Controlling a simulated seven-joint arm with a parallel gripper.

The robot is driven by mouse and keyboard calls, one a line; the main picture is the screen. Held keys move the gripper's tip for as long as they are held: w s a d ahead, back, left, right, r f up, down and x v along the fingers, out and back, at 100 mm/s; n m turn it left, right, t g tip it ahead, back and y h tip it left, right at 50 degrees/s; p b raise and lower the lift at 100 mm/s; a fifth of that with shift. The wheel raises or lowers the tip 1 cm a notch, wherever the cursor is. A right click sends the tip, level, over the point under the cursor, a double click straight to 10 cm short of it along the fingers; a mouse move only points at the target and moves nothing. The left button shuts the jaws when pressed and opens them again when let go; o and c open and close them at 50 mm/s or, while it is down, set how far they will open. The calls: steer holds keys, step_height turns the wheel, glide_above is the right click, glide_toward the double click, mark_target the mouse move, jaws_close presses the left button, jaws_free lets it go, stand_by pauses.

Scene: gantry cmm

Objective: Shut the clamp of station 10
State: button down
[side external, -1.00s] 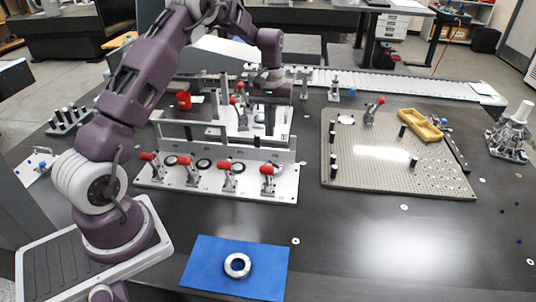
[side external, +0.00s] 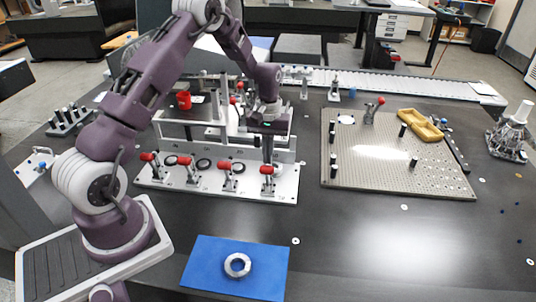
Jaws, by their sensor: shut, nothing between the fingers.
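A white fixture plate (side external: 215,189) carries a row of toggle clamps with red grips, in front of an upright white panel. The labels on the panel are too small to read, so I cannot tell which one is station 10. The right-most clamp (side external: 268,183) has its red grip (side external: 267,170) raised above the plate. My gripper (side external: 268,160) is shut and empty, pointing down just above that red grip. I cannot tell whether the fingertips touch it. The other clamps (side external: 190,175) to the left also have their red grips up.
More red-handled clamps stand behind the panel. A perforated plate (side external: 390,178) with posts, a clamp and a yellow tray (side external: 420,126) lies to the right. A blue mat (side external: 205,265) with a metal ring (side external: 238,265) lies in front.

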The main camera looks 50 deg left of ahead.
steer(key=shift+s+d+f+t+y, duration=0.2)
steer(key=shift+s+d+t+y, duration=0.6)
steer(key=shift+s+d, duration=0.2)
steer(key=s+d+f+t+y, duration=0.1)
steer(key=s+d+f, duration=0.4)
steer(key=s+f, duration=0.1)
steer(key=shift+d+f, duration=0.4)
steer(key=shift+f, duration=0.3)
steer(key=shift+f+y, duration=0.15)
steer(key=shift+y, duration=0.15)
